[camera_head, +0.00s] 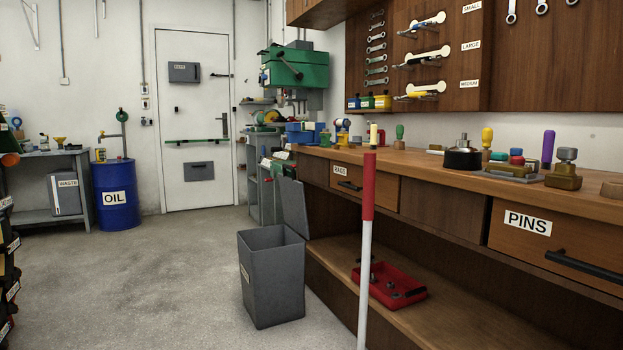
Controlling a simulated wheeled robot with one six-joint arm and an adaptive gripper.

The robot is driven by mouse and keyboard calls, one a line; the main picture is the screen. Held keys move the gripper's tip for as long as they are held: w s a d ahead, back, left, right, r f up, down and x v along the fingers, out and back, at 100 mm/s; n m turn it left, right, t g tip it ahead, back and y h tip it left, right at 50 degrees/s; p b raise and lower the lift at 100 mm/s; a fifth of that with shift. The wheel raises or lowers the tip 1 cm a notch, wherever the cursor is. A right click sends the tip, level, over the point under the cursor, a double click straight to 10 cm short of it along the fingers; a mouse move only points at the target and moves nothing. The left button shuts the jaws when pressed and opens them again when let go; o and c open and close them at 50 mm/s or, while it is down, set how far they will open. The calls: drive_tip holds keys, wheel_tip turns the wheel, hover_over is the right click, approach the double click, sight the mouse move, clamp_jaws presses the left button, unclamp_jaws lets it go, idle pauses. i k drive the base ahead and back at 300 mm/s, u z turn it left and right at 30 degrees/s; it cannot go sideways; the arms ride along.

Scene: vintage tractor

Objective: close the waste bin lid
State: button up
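An open grey waste bin (272,285) stands on the floor, in the middle of the view, close to the left end of the wooden workbench. Its flat grey lid (293,206) stands up nearly vertical along the bin's right-hand rim, tilted slightly back. The dark inside of the bin shows below it. A small label on the bin's left side is too foreshortened to read. My gripper is not in view.
The wooden workbench (440,185) runs along the right, with a red tray (390,287) on its lower shelf. A red and white pole (366,240) stands upright before it. A blue OIL drum (116,196) and a WASTE-labelled box (64,194) are far left. The floor left of the bin is clear.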

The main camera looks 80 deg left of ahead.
sight(293, 200)
drive_tip(key=u, duration=2.75)
